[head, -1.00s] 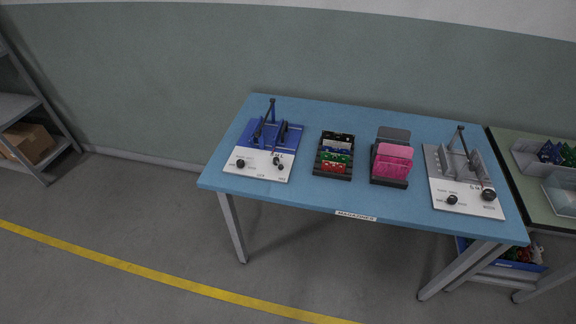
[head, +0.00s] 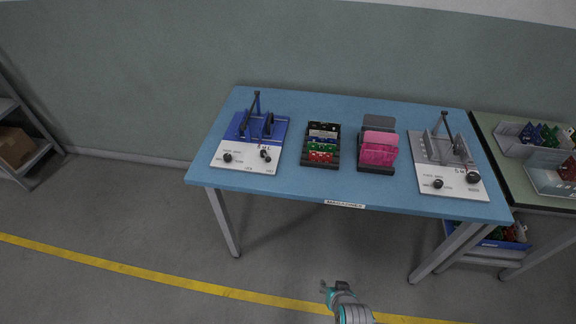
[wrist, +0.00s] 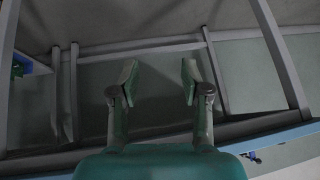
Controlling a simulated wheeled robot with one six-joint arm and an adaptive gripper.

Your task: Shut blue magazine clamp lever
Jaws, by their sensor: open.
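The blue magazine (head: 245,137) stands at the left end of the blue table in the head view, a blue fixture with a white front panel carrying dark knobs. Its dark clamp lever (head: 257,104) stands upright at the back of the fixture. My gripper (wrist: 158,80) is open and empty in the wrist view, with its two fingers spread apart. The wrist view shows the table's underside and legs, not the lever. In the head view my arm shows at the bottom edge, in front of the table and well apart from the magazine.
The blue table (head: 290,190) also holds a black rack of coloured cards (head: 321,164), a rack with pink cards (head: 377,165) and a grey magazine (head: 446,181) with an upright lever. A green table (head: 493,126) with bins adjoins on the right. Floor in front is clear.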

